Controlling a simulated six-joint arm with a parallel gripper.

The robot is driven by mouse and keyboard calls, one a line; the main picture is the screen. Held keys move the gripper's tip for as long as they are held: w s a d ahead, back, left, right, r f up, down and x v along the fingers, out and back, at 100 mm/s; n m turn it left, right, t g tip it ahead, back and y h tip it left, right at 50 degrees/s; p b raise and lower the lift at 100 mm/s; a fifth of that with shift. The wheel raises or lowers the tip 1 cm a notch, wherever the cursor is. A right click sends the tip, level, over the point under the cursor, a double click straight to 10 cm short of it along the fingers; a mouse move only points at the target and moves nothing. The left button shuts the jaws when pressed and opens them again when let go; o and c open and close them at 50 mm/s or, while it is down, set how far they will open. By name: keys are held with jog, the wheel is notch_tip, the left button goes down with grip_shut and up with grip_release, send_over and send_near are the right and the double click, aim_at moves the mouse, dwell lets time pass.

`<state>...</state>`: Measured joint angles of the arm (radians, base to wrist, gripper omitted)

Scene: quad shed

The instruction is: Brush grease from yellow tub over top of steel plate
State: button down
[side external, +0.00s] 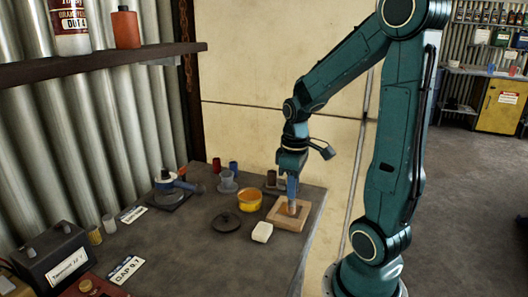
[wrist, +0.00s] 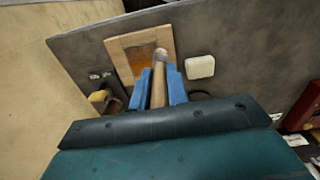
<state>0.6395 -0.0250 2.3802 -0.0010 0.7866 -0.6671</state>
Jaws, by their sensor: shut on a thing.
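My gripper (side external: 292,192) points down over a square wooden frame (side external: 276,222), its blue fingers shut on a brush. In the wrist view, the brush (wrist: 159,60) shows as a pale, round wooden piece between the fingers, its far end over the frame (wrist: 122,71). A brownish-orange surface (wrist: 144,56) fills the frame's middle; I cannot tell how much is steel plate or grease. Whether the brush touches it is unclear. The open yellow tub (side external: 249,204), with orange contents, stands left of the frame in the side view.
A white block (side external: 262,232) lies beside the frame, and a dark round lid (side external: 225,222) lies left of it. Several small cups (side external: 228,179) stand behind the tub. The table's right edge is close to the frame.

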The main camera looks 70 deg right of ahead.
jog(key=shift+f, duration=0.5)
jog(key=shift+d+f, duration=0.2)
jog(key=shift+d, duration=0.65)
jog(key=shift+d+f, duration=0.2)
jog(key=shift+d, duration=2.4)
jog(key=shift+a, duration=3.55)
jog(key=shift+d+r, duration=0.1)
jog(key=shift+r, duration=3.9)
